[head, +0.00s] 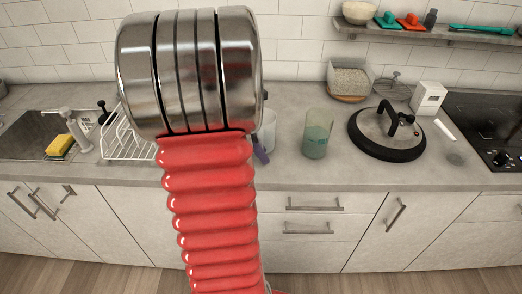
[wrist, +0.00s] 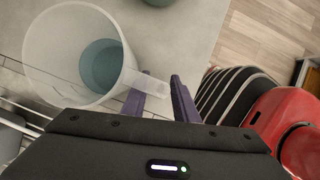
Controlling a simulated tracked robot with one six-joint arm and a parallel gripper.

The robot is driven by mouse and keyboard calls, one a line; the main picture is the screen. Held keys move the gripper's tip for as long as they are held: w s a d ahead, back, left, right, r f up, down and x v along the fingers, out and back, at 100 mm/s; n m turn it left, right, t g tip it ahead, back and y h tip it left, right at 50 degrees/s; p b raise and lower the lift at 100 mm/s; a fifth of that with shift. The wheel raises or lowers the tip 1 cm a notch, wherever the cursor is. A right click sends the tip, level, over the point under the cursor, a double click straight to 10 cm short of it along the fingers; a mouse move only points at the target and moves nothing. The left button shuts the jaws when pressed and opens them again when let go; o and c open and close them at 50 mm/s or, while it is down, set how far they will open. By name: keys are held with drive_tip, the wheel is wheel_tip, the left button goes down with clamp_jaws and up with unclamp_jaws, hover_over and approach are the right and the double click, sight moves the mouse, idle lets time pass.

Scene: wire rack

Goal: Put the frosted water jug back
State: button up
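A clear, frosted jug (wrist: 72,30) fills the upper left of the wrist view, its round mouth toward the camera and a blue-grey disc of its inside showing. Its handle (wrist: 151,86) points right, toward my gripper (wrist: 160,95). The two purple fingers stand apart beside the handle end; I see no clear contact. In the head view the jug (head: 269,128) shows only as a pale strip right of my arm, which hides the rest. One purple finger of my gripper (head: 260,150) shows just below it.
A white wire rack (head: 125,142) stands left of my arm, partly hidden. A greenish tumbler (head: 317,135) stands close to the jug's right. A black-rimmed lid (head: 385,150) lies farther right. The counter front between tumbler and lid is clear.

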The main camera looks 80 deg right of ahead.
drive_tip(key=shift+o, duration=0.5)
drive_tip(key=shift+w+r, duration=0.2)
drive_tip(key=shift+r, duration=0.3)
drive_tip(key=v, duration=1.1)
drive_tip(key=shift+a, duration=0.1)
